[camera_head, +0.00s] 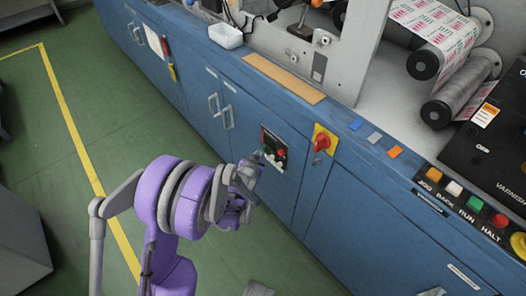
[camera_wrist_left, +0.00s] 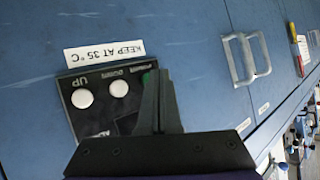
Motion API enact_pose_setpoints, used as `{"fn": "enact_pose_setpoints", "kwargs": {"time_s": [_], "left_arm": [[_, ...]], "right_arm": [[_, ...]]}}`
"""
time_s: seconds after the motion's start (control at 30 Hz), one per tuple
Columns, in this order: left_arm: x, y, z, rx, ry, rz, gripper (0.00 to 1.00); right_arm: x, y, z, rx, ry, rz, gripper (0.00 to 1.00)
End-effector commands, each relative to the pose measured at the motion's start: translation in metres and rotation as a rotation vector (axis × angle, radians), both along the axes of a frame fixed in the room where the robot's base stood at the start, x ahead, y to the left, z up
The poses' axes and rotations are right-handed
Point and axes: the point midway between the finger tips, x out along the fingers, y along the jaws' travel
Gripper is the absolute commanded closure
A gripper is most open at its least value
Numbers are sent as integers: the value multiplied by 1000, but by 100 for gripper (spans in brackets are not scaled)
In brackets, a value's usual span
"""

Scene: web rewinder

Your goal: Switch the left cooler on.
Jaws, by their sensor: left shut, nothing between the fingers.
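A small black control panel (camera_head: 266,134) sits on the blue cabinet front, with a red part and pale buttons. I take it for the cooler's panel, but no cooler name is readable. In the left wrist view the panel (camera_wrist_left: 72,125) appears upside down, with white buttons, one marked UP, and a "KEEP AT 35 °C" label (camera_wrist_left: 104,50). A green part shows beside the fingers. My left gripper (camera_head: 259,156) is at the panel; its fingers (camera_wrist_left: 158,90) are shut and empty, hiding part of it. I cannot tell whether they touch it. My right gripper is not in view.
A red rotary switch (camera_head: 321,142) on a yellow plate is right of the panel. Door handles (camera_head: 221,112) stick out to its left. Colored buttons (camera_head: 473,203) line the counter at right. The green floor (camera_head: 95,120) is open at left.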

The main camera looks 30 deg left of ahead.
Motion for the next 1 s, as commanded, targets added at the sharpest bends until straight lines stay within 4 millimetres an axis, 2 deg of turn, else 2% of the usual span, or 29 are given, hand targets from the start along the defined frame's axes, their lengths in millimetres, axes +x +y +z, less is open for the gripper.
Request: {"fn": "enact_pose_setpoints", "kwargs": {"time_s": [1.0], "left_arm": [[10,-4,0,0,0,0,100]], "right_arm": [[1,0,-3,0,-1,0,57]]}}
